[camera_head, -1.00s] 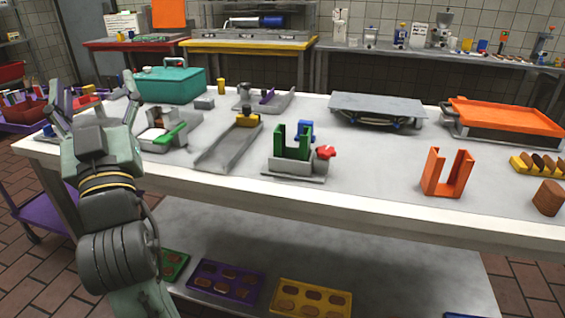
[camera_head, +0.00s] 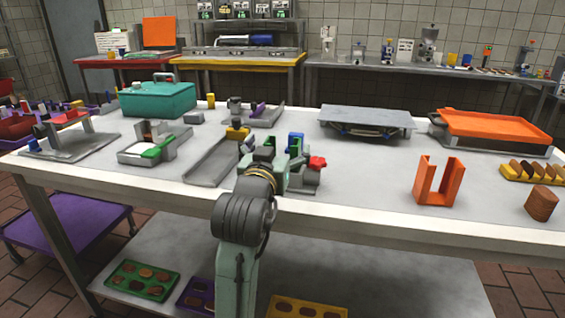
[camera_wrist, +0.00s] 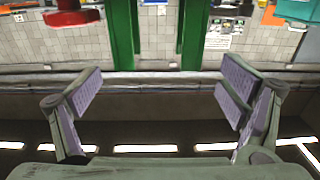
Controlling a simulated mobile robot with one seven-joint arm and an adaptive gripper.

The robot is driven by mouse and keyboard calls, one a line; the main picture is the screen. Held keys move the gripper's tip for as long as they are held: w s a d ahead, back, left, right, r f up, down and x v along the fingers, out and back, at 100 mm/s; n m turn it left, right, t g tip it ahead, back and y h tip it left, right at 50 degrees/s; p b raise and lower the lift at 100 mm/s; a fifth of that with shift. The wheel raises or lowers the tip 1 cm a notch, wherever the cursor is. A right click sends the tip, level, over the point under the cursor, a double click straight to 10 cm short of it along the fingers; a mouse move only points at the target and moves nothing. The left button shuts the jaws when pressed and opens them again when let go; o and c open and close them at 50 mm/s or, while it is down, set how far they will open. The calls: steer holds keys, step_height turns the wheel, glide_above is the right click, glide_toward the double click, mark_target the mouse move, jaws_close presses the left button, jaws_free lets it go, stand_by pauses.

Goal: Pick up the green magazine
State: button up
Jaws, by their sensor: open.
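The green magazine shows in the wrist view as two upright green posts (camera_wrist: 122,35) at the top centre, in line with the gap between my fingers. In the head view it is mostly hidden behind my gripper (camera_head: 271,151). The posts appear beyond the fingertips, not clasped.
An orange U-shaped magazine (camera_head: 437,198) stands to the right, with a brown block (camera_head: 541,203) beyond it. A sloped metal chute (camera_head: 213,164) lies left of my gripper. A blue part (camera_head: 296,142) sits behind it. The white table (camera_head: 365,185) is clear between green and orange magazines.

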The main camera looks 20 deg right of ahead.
steer(key=x, duration=0.4)
steer(key=shift+w+d+f+p, duration=0.1)
steer(key=shift+d+f+p, duration=0.05)
steer(key=shift+f+p, duration=0.15)
steer(key=shift+c, duration=0.2)
steer(key=shift+r, duration=0.1)
steer(key=c, duration=1.7)
